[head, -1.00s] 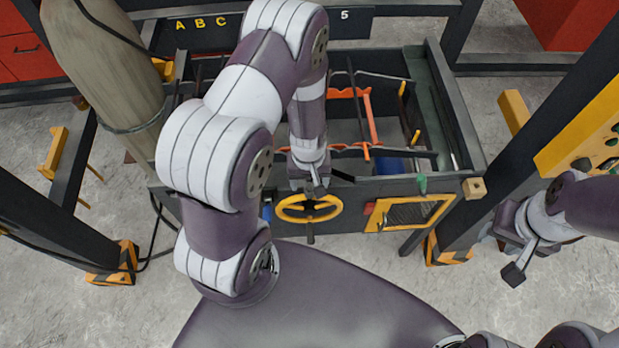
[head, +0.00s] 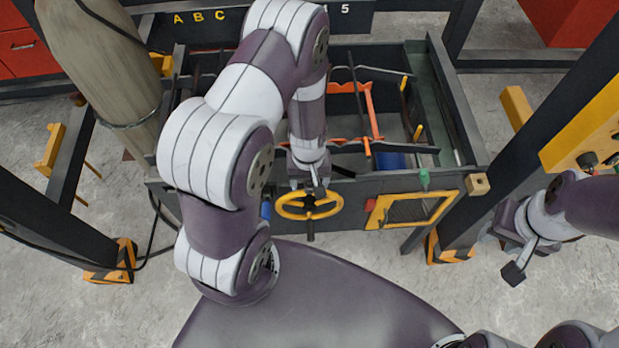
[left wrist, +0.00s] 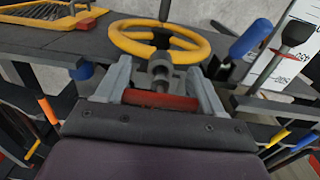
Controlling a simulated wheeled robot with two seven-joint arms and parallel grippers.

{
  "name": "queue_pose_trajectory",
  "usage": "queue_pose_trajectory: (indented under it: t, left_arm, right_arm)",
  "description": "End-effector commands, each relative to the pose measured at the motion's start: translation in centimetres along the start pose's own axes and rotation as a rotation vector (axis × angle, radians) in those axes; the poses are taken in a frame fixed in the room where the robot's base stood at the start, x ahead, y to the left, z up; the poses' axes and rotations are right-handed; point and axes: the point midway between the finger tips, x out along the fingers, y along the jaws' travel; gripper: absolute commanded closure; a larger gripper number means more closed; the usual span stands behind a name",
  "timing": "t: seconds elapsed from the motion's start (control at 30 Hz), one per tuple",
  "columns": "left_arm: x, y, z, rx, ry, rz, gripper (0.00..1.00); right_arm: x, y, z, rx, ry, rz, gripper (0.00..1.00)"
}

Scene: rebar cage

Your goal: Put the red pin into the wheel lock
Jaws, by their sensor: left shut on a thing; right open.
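The yellow wheel (head: 309,204) is on the near wall of the dark frame; in the left wrist view, the wheel (left wrist: 190,45) fills the top middle. My left gripper (head: 316,184) is just above the wheel at its upper edge. In the left wrist view, my left gripper (left wrist: 162,86) is shut on the red pin (left wrist: 160,100), which lies crosswise between its fingers. A grey cylindrical part (left wrist: 159,72) at the wheel's hub stands beyond the pin; whether they touch is unclear. My right gripper (head: 511,256) is open and empty at the right.
A yellow-framed mesh panel (head: 411,211) is right of the wheel. A blue-handled tool (left wrist: 248,38) is near the wheel in the left wrist view. Dark posts with striped feet (head: 449,247) stand at both sides. Orange hooks and rods lie inside the frame (head: 455,110).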

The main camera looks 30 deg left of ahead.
Motion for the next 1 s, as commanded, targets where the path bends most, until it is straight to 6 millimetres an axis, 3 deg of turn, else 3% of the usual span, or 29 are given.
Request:
queue_pose_trajectory:
  t: [0.87, 0.9, 0.97, 1.0]
  left_arm:
    - [2.3, 0.0, 0.0, -0.001, 0.000, 0.000, 0.65]
    - [2.2, 0.0, 0.0, -0.001, 0.000, 0.000, 0.26]
    - [2.2, 0.0, 0.0, -0.001, 0.000, 0.000, 0.06]
    - [2.2, 0.0, 0.0, -0.001, 0.000, 0.000, 0.03]
  right_arm:
    - [2.0, 0.0, 0.2, 0.000, 0.000, 0.000, 0.57]
    - [1.9, 0.0, 0.2, 0.000, 0.000, 0.000, 0.57]
    - [1.9, 0.0, 0.2, 0.000, 0.000, 0.000, 0.57]
    - [1.9, 0.0, 0.2, 0.000, 0.000, 0.000, 0.57]
